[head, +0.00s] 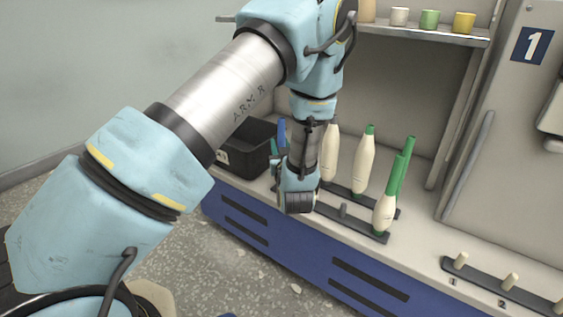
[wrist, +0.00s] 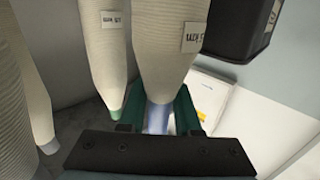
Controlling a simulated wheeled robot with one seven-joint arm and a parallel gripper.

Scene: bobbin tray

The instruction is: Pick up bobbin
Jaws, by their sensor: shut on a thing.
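My gripper (head: 279,168) is at the left end of the bobbin row, in front of the back wall. In the wrist view its green fingers (wrist: 160,105) are shut on the narrow blue end of a cream bobbin (wrist: 165,45), which bears a white label. In the head view a blue tip (head: 282,130) shows just above my fingers; the cream body is hidden behind my arm. A neighbouring cream bobbin with a green end (wrist: 100,50) stands close beside the left finger. I cannot tell whether the held bobbin still touches its peg.
More cream bobbins with green ends (head: 363,168) stand on dark rails (head: 335,215) to the right. A black bin (head: 245,150) is close on the left. Cups (head: 430,18) sit on a shelf above.

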